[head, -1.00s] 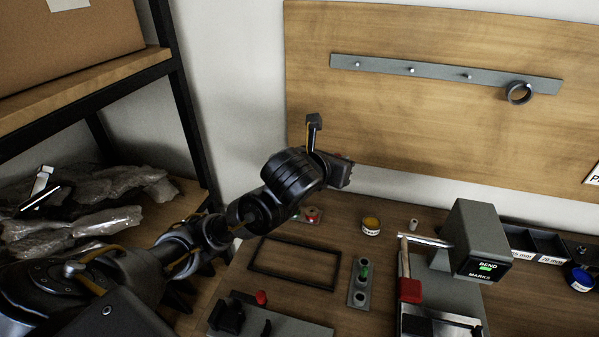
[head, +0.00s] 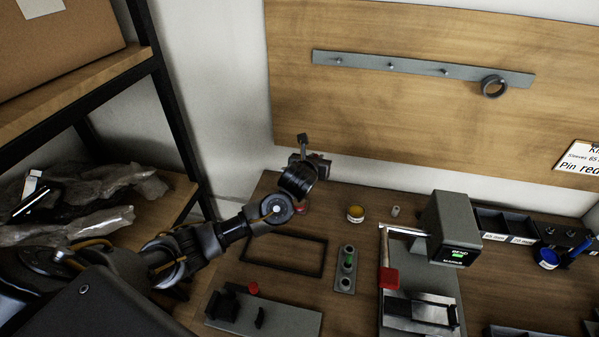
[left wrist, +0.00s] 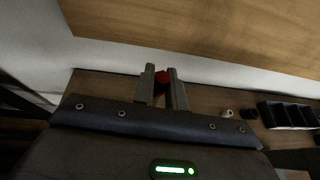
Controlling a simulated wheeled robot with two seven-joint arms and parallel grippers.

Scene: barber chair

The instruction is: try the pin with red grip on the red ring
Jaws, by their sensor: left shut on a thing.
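My left gripper (head: 312,160) is raised over the back of the bench, near the wall board. In the left wrist view its fingers (left wrist: 162,88) are shut on a red piece (left wrist: 162,77), which looks like the red grip of the pin. The pin's shaft is not visible. In the head view a red curved thing (head: 304,208), possibly the red ring, shows on the bench below the gripper. My wrist hides most of it, and it looks apart from the gripper. My right gripper is not in view.
A grey stand (head: 345,283) holds a green-topped pin. A black frame (head: 284,272) lies beside it. A clamp fixture (head: 285,318) is in front. A dark ring (head: 493,86) hangs above.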

